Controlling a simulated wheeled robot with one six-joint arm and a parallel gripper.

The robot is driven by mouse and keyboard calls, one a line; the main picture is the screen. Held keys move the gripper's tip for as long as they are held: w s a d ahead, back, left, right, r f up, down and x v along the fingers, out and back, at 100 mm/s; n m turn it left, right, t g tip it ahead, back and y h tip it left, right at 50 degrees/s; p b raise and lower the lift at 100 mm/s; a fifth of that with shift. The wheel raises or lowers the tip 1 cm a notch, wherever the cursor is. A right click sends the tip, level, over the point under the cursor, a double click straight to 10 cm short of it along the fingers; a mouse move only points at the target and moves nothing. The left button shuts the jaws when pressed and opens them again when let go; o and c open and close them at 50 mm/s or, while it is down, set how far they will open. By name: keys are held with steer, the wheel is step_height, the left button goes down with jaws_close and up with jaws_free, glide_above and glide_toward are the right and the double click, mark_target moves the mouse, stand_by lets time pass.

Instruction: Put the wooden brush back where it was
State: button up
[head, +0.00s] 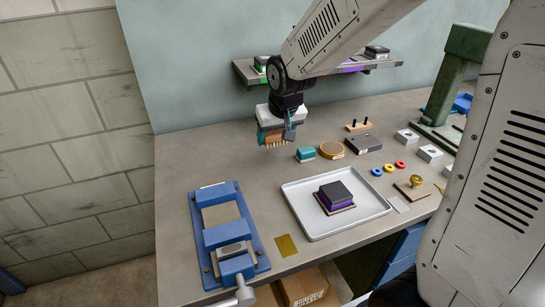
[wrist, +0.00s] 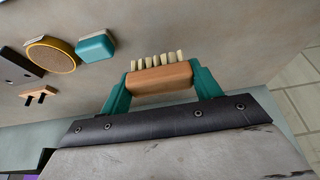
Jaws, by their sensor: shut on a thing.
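The wooden brush (wrist: 158,78) has a brown wooden back and a row of pale bristles. It is held across the two teal fingers of my gripper (wrist: 160,85) in the wrist view. In the head view my gripper (head: 273,135) is shut on the brush (head: 275,140), with the bristles pointing down. The brush is above the back left part of the bench, and looks clear of the bench top. How high it hangs is hard to tell.
A white tray (head: 293,205) holds a dark and purple stack. A blue vise-like fixture (head: 227,235) stands front left. A wall shelf (head: 245,73) is behind.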

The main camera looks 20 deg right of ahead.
mark_target(274, 163)
step_height(274, 163, down, 8)
steer(key=shift+s+r, duration=0.1)
steer(key=shift+r, duration=0.15)
steer(key=shift+f, duration=0.15)
steer(key=o, duration=1.1)
steer(key=shift+o, duration=0.2)
steer(key=v, duration=1.2)
steer(key=s+d+r+g, duration=0.1)
steer(key=s+r, duration=0.1)
steer(key=s, duration=1)
steer(key=s+d+r+g, duration=0.2)
steer(key=s+r, duration=0.1)
steer(key=s, duration=1)
steer(key=shift+s+r, duration=0.2)
steer(key=shift+r, duration=0.15)
steer(key=shift+d, duration=0.1)
